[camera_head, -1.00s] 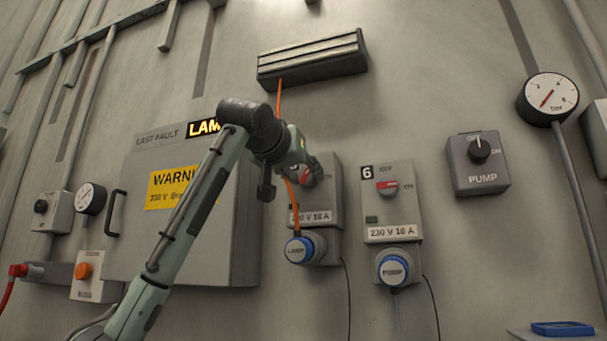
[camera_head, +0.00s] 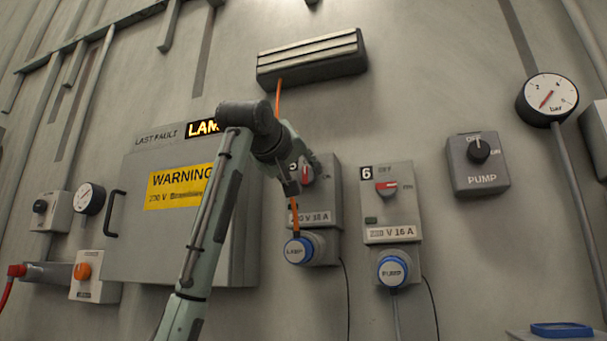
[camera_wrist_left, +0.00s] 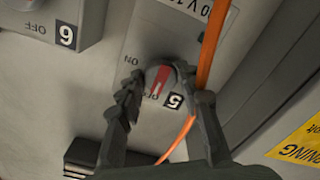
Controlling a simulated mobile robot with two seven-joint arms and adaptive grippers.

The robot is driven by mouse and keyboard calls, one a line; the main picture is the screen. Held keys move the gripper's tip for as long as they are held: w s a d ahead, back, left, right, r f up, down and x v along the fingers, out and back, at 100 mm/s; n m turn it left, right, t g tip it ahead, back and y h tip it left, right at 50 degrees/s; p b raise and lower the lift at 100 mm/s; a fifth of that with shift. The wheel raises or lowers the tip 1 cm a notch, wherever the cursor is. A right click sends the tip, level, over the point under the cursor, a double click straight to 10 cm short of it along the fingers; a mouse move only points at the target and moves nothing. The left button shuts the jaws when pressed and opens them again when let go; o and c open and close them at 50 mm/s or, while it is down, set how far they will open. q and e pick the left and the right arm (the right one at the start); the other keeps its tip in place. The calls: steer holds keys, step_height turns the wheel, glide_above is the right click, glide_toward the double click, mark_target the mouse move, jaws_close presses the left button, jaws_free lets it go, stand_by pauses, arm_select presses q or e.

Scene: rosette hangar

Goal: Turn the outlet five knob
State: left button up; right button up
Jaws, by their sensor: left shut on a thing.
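The outlet five box (camera_head: 325,190) is on the wall, with a plug marked LAMP (camera_head: 299,250) below it. Its round knob with a red bar (camera_head: 307,173) shows partly behind my left gripper (camera_head: 303,168). In the left wrist view, which is turned over, the knob (camera_wrist_left: 160,81) sits between the two fingers of my left gripper (camera_wrist_left: 160,74), which is shut on it. The red bar lies roughly along the gripper, its lower end by the partly hidden OFF label near the number 5. My right gripper is not in view.
An orange cable (camera_head: 294,215) runs down close beside my left gripper; it also shows in the wrist view (camera_wrist_left: 211,45). The outlet six box (camera_head: 390,210) is to the right. The warning cabinet (camera_head: 228,235) is behind my left arm. A pump switch (camera_head: 478,163) is farther right.

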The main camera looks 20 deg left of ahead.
arm_select(q)
steer(key=shift+r, duration=0.1)
steer(key=o, duration=1.2)
steer(key=shift+c, duration=0.2)
steer(key=s, duration=1.2)
steer(key=shift+a, duration=0.25)
